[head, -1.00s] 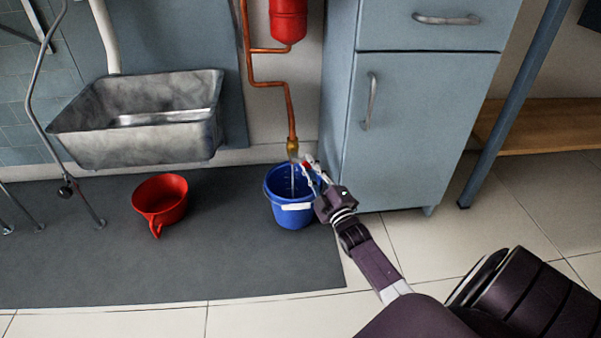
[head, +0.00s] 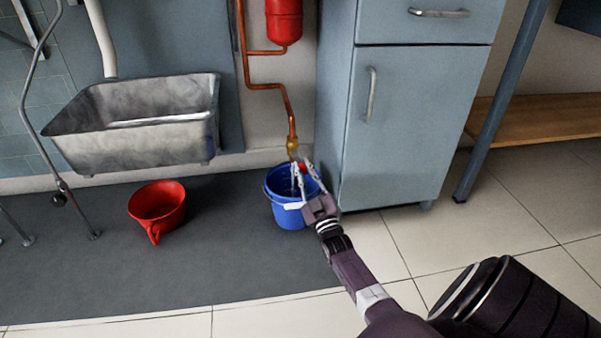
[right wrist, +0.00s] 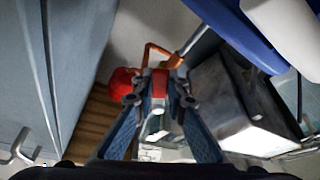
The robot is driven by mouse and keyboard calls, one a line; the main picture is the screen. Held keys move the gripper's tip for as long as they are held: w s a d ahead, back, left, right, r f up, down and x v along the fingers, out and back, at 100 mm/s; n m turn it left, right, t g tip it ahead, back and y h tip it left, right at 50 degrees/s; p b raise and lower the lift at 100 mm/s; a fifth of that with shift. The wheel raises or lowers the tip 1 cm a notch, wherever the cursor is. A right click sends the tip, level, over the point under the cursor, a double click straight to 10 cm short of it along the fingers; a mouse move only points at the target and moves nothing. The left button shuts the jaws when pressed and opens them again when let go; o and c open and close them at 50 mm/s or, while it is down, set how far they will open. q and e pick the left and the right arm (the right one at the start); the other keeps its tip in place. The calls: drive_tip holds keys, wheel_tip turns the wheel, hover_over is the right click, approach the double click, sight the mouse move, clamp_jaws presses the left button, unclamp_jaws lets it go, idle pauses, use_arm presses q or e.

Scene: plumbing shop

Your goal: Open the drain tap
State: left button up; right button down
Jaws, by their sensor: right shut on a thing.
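The brass drain tap (head: 292,146) sits at the lower end of the copper pipe, above the blue bucket (head: 290,216). My right gripper (head: 303,166) is at the tap, with its two fingers over the bucket's mouth. In the right wrist view, the fingers (right wrist: 160,98) are shut on the red tap handle (right wrist: 160,83), which shows between their tips. A thin pale streak runs from the tap into the bucket, partly hidden by the fingers. My left gripper is not in view.
A grey cabinet (head: 400,120) stands close to the right of the bucket. The red tank (head: 284,22) hangs above on the pipe. A metal sink (head: 140,135) is on the left wall. A red container (head: 157,203) stands on the dark mat (head: 90,270), whose front part is clear.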

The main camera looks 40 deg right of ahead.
idle(0.3)
drive_tip(key=c, duration=1.9)
unclamp_jaws()
